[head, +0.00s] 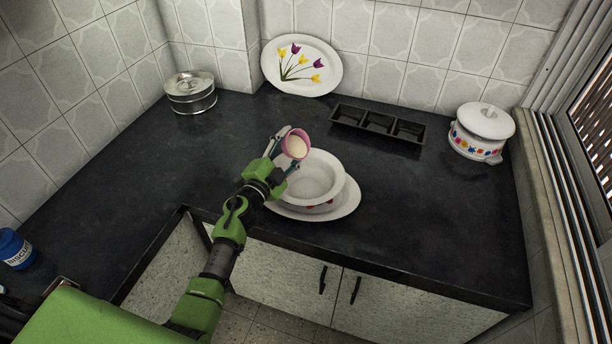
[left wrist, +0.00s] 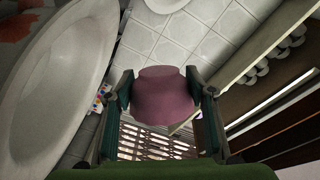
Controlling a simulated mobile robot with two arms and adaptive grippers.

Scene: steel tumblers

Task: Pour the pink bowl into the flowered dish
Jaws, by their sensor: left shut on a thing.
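The pink bowl (head: 296,146) is in my left gripper (head: 285,151), held above the left rim of the flowered dish. Its opening faces the head camera and shows a pale content or inside. The flowered dish (head: 325,175) is a white bowl on a white oval saucer (head: 345,206), with a bit of red pattern on its side. In the left wrist view the two fingers clasp the pink bowl (left wrist: 163,97), and the white dish (left wrist: 55,80) fills the left side. I cannot tell whether anything has left the pink bowl. My right gripper is not in view.
A black tray with compartments (head: 378,130) lies behind the dish. A lidded flowered pot (head: 481,132) stands at the right, a steel tin (head: 190,93) at the back left, and a tulip platter (head: 301,66) leans on the wall. The counter (head: 430,215) right of the dish is clear.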

